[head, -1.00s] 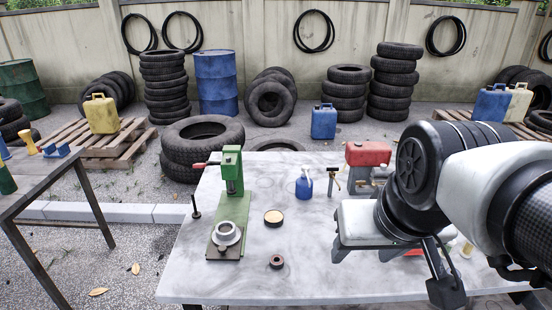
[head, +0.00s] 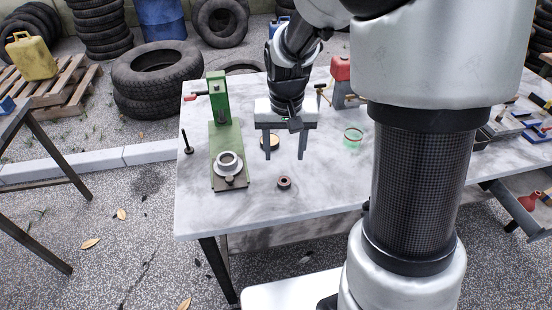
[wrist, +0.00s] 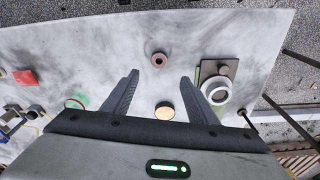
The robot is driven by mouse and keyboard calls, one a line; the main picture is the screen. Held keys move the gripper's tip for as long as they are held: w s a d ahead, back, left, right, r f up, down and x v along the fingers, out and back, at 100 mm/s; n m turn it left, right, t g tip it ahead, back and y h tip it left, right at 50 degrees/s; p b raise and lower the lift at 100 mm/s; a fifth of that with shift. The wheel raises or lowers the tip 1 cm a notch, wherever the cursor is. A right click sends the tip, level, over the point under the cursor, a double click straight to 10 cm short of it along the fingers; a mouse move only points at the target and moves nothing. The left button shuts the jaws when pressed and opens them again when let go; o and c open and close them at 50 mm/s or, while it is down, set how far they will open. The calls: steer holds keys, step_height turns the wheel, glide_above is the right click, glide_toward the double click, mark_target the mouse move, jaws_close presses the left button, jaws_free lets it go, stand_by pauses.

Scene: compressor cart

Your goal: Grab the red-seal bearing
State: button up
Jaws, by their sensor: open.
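The bearing (head: 284,182) is a small dark ring with a reddish inner band. It lies flat on the table near its front edge; it also shows in the wrist view (wrist: 159,60), beyond my fingertips. My gripper (head: 285,157) is open and empty, pointing down above the table behind the bearing. In the wrist view its two fingers (wrist: 160,82) are spread wide, with the bearing ahead of the gap and apart from both fingers.
A green press (head: 222,135) with a grey ring on its base stands left of my gripper. A round tan-topped tin (head: 268,141) lies behind the fingers. A clear green, red-rimmed dish (head: 352,137) is to the right. The table (head: 235,215) is bare around the bearing.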

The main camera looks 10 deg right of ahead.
steer(key=b, duration=0.1)
glide_above(284, 181)
steer(key=f, duration=0.6)
steer(key=shift+s+a+f, duration=0.15)
steer(key=shift+s, duration=0.15)
step_height(284, 181, down, 5)
steer(key=shift+w+f+b, duration=0.1)
steer(key=shift+w+b, duration=0.05)
steer(key=shift+b, duration=0.5)
steer(key=c, duration=1.2)
